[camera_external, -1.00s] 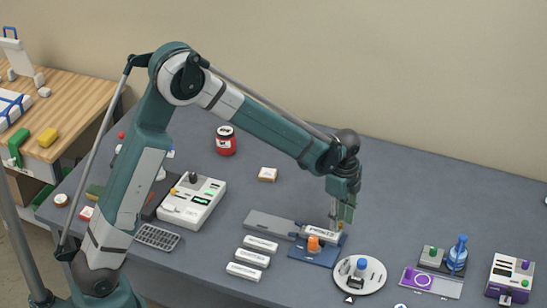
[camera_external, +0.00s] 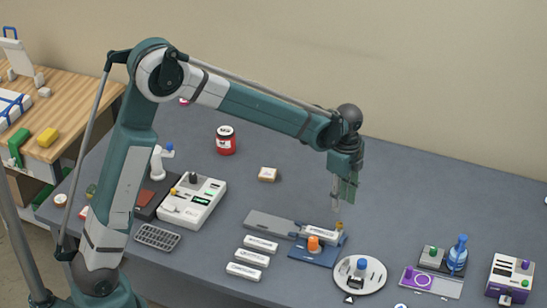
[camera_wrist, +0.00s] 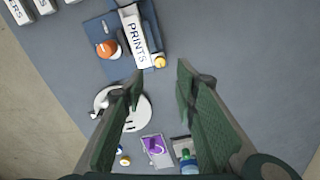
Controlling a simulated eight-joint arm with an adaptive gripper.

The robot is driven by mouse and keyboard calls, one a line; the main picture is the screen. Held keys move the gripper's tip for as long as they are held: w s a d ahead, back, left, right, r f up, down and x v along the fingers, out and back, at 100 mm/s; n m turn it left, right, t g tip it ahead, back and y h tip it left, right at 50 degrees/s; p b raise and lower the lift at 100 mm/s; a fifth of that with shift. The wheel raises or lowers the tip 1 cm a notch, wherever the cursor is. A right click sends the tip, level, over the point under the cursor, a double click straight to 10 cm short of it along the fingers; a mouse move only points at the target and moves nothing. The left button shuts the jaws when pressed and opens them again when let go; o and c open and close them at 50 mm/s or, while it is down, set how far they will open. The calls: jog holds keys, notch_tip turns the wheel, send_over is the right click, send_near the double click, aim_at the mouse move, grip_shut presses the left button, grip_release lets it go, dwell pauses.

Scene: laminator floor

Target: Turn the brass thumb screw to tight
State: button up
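The brass thumb screw (camera_external: 339,226) is a small yellow knob at the right end of the block labelled PRINTS (camera_external: 321,233), on a blue fixture plate (camera_external: 308,254). In the wrist view the brass thumb screw (camera_wrist: 159,61) sits beside the lower end of the PRINTS block (camera_wrist: 137,38). An orange knob (camera_wrist: 107,48) is on the same plate. My gripper (camera_wrist: 160,78) is open, its two green fingers well apart with nothing between them. In the external view my gripper (camera_external: 338,207) points down just above the screw, apart from it. The screw's tightness cannot be told.
Several white labelled blocks (camera_external: 252,258) lie left of the fixture. A round white base (camera_external: 360,274) with a blue knob stands to its right. Further right are a purple plate (camera_external: 432,283), a blue bottle (camera_external: 458,253) and a white-purple box (camera_external: 511,278).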

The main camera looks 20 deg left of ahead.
aim_at(340, 223)
jog(key=shift+r, duration=1.75)
jog(key=shift+f+n+p, duration=0.1)
jog(key=shift+n+p, duration=0.2)
notch_tip(340, 223, down, 4)
jog(key=n+p, duration=0.7)
jog(key=shift+f, duration=0.15)
jog(key=shift+f, duration=3.8)
